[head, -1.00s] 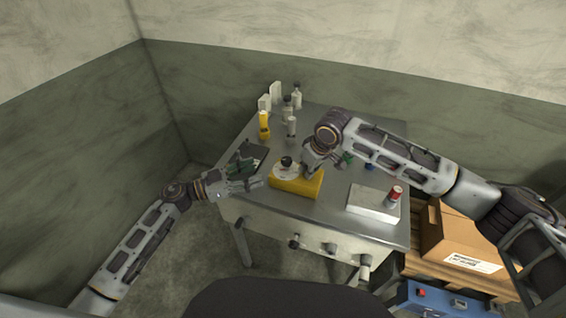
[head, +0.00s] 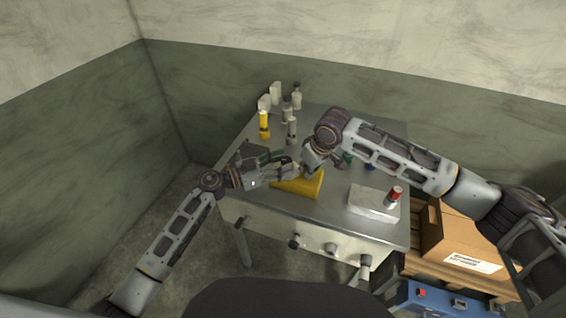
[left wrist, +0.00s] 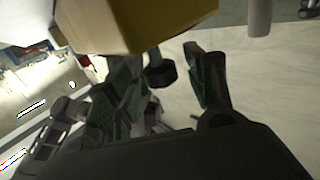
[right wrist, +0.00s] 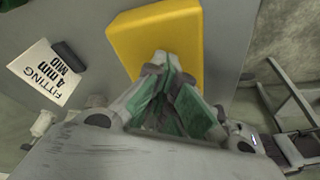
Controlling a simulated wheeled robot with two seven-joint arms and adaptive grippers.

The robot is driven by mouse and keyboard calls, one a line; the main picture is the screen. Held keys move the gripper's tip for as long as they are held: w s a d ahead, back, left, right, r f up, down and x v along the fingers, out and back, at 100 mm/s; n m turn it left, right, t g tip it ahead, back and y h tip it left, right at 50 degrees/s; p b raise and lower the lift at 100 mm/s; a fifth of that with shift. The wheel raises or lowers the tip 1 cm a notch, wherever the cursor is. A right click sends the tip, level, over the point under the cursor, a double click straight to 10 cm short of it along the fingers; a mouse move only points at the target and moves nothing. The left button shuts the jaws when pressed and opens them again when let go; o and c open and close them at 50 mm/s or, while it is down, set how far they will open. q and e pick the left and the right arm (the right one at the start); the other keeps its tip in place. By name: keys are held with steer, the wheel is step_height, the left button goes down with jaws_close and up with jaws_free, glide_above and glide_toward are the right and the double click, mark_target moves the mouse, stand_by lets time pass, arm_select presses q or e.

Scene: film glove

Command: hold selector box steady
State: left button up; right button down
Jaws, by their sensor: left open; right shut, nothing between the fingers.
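The yellow selector box (head: 308,186) lies on the grey table, near its front edge. My left gripper (head: 292,172) is at the box's left end and covers its dial and knob in the head view. In the left wrist view the box (left wrist: 140,22) is just beyond the open fingers (left wrist: 165,78), and a dark round part shows between them; I cannot tell if they touch the box. My right gripper (head: 306,172) is at the box's far side. In the right wrist view its green-padded fingers (right wrist: 163,60) are shut and empty, overlapping the box's edge (right wrist: 155,30); contact is unclear.
A white block (head: 370,205) with a red-capped can (head: 394,192) stands to the right. A yellow bottle (head: 264,124) and several pale bottles stand at the back left. A printed card (right wrist: 45,72) lies near the box. A cardboard box (head: 455,240) sits right of the table.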

arm_select(q)
steer(key=shift+w+d, duration=0.2)
steer(key=shift+d, duration=0.1)
steer(key=c, duration=1)
